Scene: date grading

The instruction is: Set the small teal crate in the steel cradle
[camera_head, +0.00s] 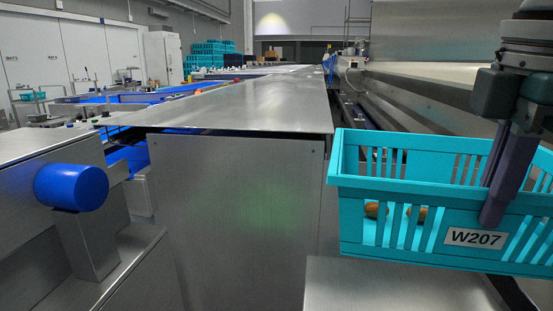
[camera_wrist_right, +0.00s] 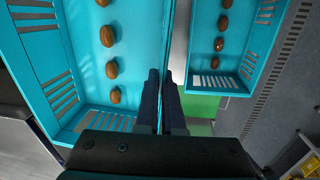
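A teal slatted crate (camera_head: 400,188) labelled W207 is at the right of the head view, with brown dates inside. In the right wrist view this crate (camera_wrist_right: 135,40) fills the left side, with a row of dates on its floor. My right gripper (camera_head: 494,220) straddles the crate's wall; in the wrist view its fingers (camera_wrist_right: 161,80) are close together on that wall. The crate appears next to and partly above a steel surface (camera_head: 395,285); I cannot tell whether it touches it. I cannot make out the steel cradle for certain. My left gripper is not in view.
A second teal crate (camera_wrist_right: 232,68) with dates lies right of the held one in the wrist view. A steel cabinet (camera_head: 235,220) stands centre, with a blue cylinder (camera_head: 72,187) to its left. Teal crates (camera_head: 212,50) are stacked far back.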

